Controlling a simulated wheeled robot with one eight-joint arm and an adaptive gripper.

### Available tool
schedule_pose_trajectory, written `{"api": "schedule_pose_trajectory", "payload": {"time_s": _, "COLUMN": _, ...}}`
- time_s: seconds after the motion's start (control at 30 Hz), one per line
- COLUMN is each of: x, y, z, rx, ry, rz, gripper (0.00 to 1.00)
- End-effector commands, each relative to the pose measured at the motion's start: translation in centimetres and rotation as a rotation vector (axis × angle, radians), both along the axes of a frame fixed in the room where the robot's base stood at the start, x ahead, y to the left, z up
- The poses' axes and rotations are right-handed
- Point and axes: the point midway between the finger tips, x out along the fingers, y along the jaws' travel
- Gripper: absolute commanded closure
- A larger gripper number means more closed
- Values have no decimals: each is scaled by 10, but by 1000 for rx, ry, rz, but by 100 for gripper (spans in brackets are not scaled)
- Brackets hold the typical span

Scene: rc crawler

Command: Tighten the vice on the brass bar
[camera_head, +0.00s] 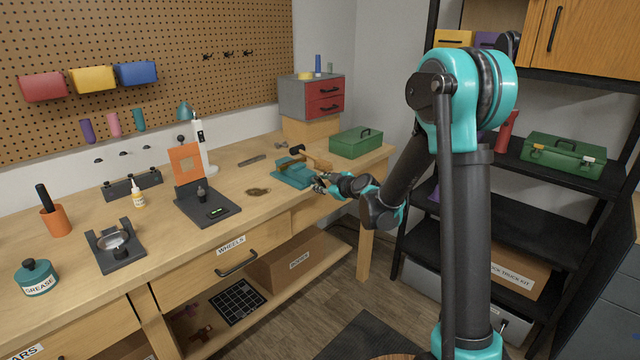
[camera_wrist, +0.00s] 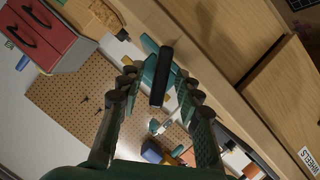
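The teal vice (camera_head: 293,175) sits on the workbench near its front edge, right of the middle. A yellowish bar at its top, seemingly the brass bar (camera_head: 288,162), is small and partly hidden. My gripper (camera_head: 322,183) is at the vice's front right side. In the wrist view, my gripper (camera_wrist: 155,80) is open, one finger on each side of a black handle bar (camera_wrist: 162,77) at the vice's end. Gaps show between the fingers and the bar. The teal vice body (camera_wrist: 148,72) shows behind it, and its jaws are mostly hidden.
A wooden-handled hammer (camera_head: 317,161) lies just behind the vice. A green toolbox (camera_head: 356,142) and a red drawer unit (camera_head: 324,96) stand farther back. The bench front (camera_head: 245,252) has drawers below.

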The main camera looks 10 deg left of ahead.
Motion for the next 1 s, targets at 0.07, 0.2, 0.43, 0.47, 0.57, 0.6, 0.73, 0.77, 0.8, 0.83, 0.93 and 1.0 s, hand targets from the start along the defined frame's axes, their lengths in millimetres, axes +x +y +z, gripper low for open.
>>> {"api": "schedule_pose_trajectory", "payload": {"time_s": 0.07, "x": 4, "y": 4, "z": -2, "rx": -1, "ry": 0, "rz": 1, "gripper": 66}}
{"api": "schedule_pose_trajectory", "payload": {"time_s": 0.2, "x": 7, "y": 7, "z": -3, "rx": -1, "ry": -1, "rz": 0, "gripper": 66}}
{"api": "schedule_pose_trajectory", "payload": {"time_s": 0.43, "x": 8, "y": 7, "z": -4, "rx": -1, "ry": -1, "rz": 0, "gripper": 66}}
{"api": "schedule_pose_trajectory", "payload": {"time_s": 0.47, "x": 8, "y": 7, "z": -3, "rx": -1, "ry": -1, "rz": 0, "gripper": 68}}
{"api": "schedule_pose_trajectory", "payload": {"time_s": 0.57, "x": 8, "y": 6, "z": -3, "rx": -1, "ry": -1, "rz": 0, "gripper": 80}}
{"api": "schedule_pose_trajectory", "payload": {"time_s": 0.6, "x": 8, "y": 6, "z": -3, "rx": -1, "ry": -1, "rz": 0, "gripper": 85}}
{"api": "schedule_pose_trajectory", "payload": {"time_s": 0.73, "x": 7, "y": 6, "z": -3, "rx": -1, "ry": -1, "rz": 0, "gripper": 100}}
{"api": "schedule_pose_trajectory", "payload": {"time_s": 0.77, "x": 7, "y": 6, "z": -3, "rx": -1, "ry": -1, "rz": 0, "gripper": 100}}
{"api": "schedule_pose_trajectory", "payload": {"time_s": 0.8, "x": 7, "y": 6, "z": -3, "rx": -1, "ry": -1, "rz": 0, "gripper": 100}}
{"api": "schedule_pose_trajectory", "payload": {"time_s": 0.83, "x": 7, "y": 6, "z": -3, "rx": -1, "ry": -1, "rz": 0, "gripper": 100}}
{"api": "schedule_pose_trajectory", "payload": {"time_s": 0.93, "x": 7, "y": 6, "z": -3, "rx": 0, "ry": 0, "rz": 0, "gripper": 100}}
{"api": "schedule_pose_trajectory", "payload": {"time_s": 1.0, "x": 7, "y": 6, "z": -3, "rx": 3, "ry": 4, "rz": 0, "gripper": 100}}
